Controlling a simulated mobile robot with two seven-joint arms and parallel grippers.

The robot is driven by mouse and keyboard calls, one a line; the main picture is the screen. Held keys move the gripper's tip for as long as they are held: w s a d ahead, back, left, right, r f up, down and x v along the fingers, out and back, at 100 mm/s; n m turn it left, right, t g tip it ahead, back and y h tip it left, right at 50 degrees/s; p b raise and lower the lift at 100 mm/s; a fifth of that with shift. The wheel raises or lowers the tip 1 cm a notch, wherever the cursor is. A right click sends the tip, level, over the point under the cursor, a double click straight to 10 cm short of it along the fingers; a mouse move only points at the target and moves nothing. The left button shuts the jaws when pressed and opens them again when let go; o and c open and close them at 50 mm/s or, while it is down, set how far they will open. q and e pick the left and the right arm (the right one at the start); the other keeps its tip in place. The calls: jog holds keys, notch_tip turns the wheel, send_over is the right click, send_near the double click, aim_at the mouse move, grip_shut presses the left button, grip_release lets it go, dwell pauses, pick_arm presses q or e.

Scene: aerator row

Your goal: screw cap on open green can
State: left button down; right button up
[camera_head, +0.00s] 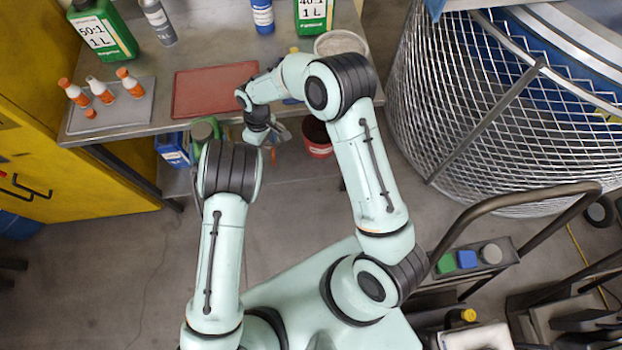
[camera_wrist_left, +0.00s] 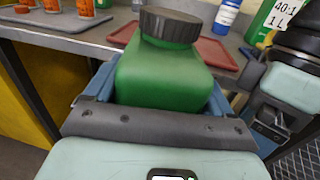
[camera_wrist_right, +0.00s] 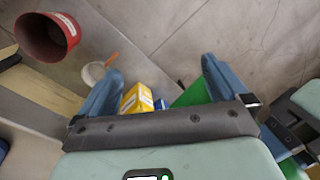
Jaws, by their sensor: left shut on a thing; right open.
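The green can (camera_wrist_left: 165,78) fills the middle of the left wrist view, upright, with a dark ribbed cap (camera_wrist_left: 170,27) on its top. How tightly the cap sits cannot be told. My left gripper (camera_wrist_left: 157,88) is shut on the can, one blue finger on each side. In the head view the can (camera_head: 207,127) shows beside the table's front edge, partly behind my left arm. My right gripper (camera_head: 274,134) is open, to the right of the can. In the right wrist view its two fingers (camera_wrist_right: 160,68) are apart and hold nothing.
On the table stand orange-capped bottles (camera_head: 102,90) on a grey tray (camera_head: 133,108), a red tray (camera_head: 210,91), and labelled green cans (camera_head: 103,30). A red bucket (camera_head: 317,140) stands below the table edge. A mesh cage (camera_head: 480,110) is at right.

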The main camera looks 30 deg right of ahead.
pick_arm(q)
jog(key=shift+r, duration=0.15)
pick_arm(e)
jog(key=s+d+f+m+y, duration=0.1)
jog(key=s+f+m, duration=0.4)
jog(key=s, duration=0.7)
jog(key=s+d+f+m+t+y, duration=0.1)
jog(key=s+d+f+m, duration=0.1)
jog(key=s+f+m, duration=0.4)
jog(key=s+f, duration=0.4)
jog(key=s, duration=0.2)
jog(key=shift+f+m+t+y, duration=0.2)
jog(key=shift+m+t+y, duration=0.1)
jog(key=shift+y, duration=0.1)
